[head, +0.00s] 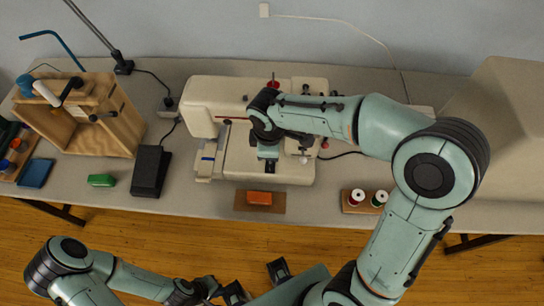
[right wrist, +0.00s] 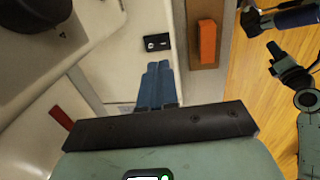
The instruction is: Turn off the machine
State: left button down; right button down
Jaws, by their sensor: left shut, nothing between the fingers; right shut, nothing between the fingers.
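The machine is a cream sewing machine (head: 214,100) on the table. A small black switch (right wrist: 157,42) shows on its cream base in the right wrist view. My right gripper (head: 268,158) is over the machine's base, shut and empty. Its blue fingertips (right wrist: 157,70) are together close beside the switch in the right wrist view; I cannot tell whether they touch it. My left gripper (head: 236,291) is shut and empty, low in front of the table, and partly hidden. The switch's on or off position is too small to read.
An orange block (head: 259,198) lies on a brown board in front of the machine. A black pedal (head: 151,171), a green item (head: 101,180) and a wooden box (head: 100,125) are to the left. Thread spools (head: 357,197) stand to the right, near a large beige form (head: 500,120).

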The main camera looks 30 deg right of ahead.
notch_tip(320, 180, up, 6)
send_over(271, 163)
jog(key=s+a, duration=0.2)
jog(key=s, duration=0.1)
jog(key=shift+w+f, duration=0.15)
jog(key=shift+f, duration=0.05)
jog(key=w+d+b, duration=0.1)
jog(key=b, duration=0.2)
jog(key=shift+r+b, duration=0.15)
jog(key=shift+b, duration=0.2)
jog(key=f, duration=0.4)
jog(key=w+f+b, duration=0.1)
jog(key=f, duration=0.4)
jog(key=d+f+b, duration=0.1)
jog(key=f, duration=0.4)
jog(key=shift+w, duration=0.3)
